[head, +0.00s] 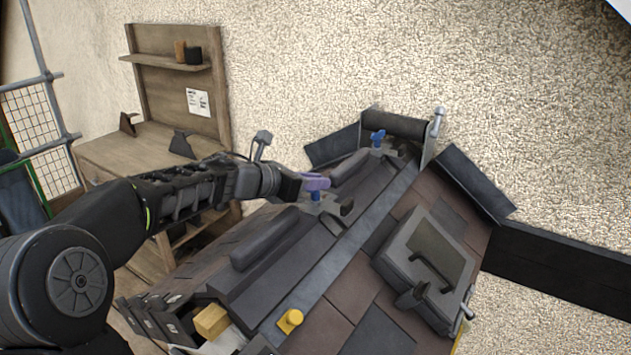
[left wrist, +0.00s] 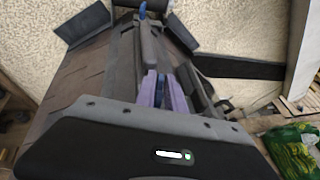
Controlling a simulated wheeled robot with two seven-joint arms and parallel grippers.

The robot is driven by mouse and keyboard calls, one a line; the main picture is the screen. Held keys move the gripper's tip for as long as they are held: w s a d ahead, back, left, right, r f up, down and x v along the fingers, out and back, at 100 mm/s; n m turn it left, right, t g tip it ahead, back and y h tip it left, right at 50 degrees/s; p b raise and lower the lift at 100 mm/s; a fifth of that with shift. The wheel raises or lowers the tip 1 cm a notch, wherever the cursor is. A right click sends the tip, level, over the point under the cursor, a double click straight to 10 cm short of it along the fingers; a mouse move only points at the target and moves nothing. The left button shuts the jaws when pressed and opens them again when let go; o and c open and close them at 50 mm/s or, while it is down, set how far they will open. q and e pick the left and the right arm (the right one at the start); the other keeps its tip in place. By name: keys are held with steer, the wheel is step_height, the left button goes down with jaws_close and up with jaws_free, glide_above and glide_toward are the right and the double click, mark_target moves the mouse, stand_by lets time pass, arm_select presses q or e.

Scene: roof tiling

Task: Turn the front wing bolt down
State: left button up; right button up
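The front wing bolt (head: 315,196) is blue and stands upright on the dark ridge piece of the model roof. My left gripper (head: 314,183), with purple fingers, is right at its top, reaching in from the left. In the left wrist view the purple fingers (left wrist: 163,92) lie close on both sides of the blue bolt (left wrist: 161,86), with almost no gap, so they look shut on it. The fingers hide much of its head. A second blue wing bolt (head: 378,137) stands farther back on the ridge. My right gripper is not in view.
A dark bracketed tile (head: 425,260) lies on the right roof slope. A yellow block (head: 290,320) sits at the near ridge end. A wooden bench (head: 110,150) with a shelf (head: 165,62) stands behind my left arm. A rough wall (head: 300,60) closes the back.

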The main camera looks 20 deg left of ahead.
arm_select(q)
jaws_close()
steer(key=shift+m+g+h, duration=0.5)
steer(key=shift+m+h, duration=0.4)
steer(key=shift+h, duration=0.1)
steer(key=shift+o, duration=2.1)
jaws_free()
